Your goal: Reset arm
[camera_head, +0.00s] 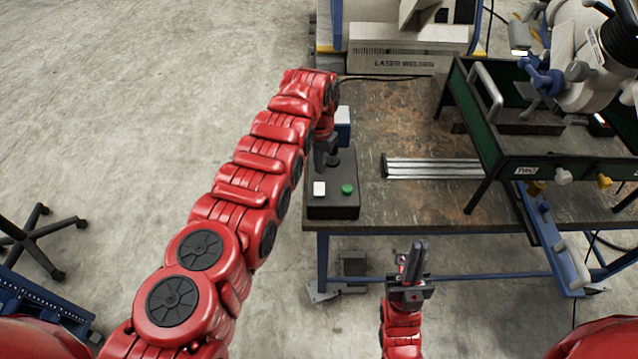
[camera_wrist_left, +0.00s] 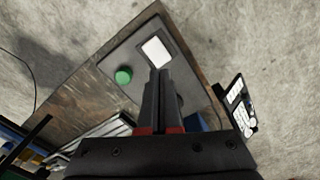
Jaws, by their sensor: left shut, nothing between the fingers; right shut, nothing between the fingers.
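A dark control box (camera_head: 333,207) lies at the near left corner of the table. It bears a white square button (camera_head: 319,188) and a round green button (camera_head: 347,189). My left gripper (camera_head: 328,160) is shut and empty over the rear part of the box. In the left wrist view its closed fingers (camera_wrist_left: 161,75) point toward the white button (camera_wrist_left: 156,51), with the green button (camera_wrist_left: 123,75) to their left. I cannot tell whether the fingertips touch the box. My right gripper (camera_head: 418,250) is shut and empty, in front of the table's near edge.
The brown table (camera_head: 410,125) carries a silver rail (camera_head: 435,168) and a green-sided frame (camera_head: 560,170) with a white microscope-like device (camera_head: 590,90) at the right. A laser welder box (camera_head: 405,58) stands at the back.

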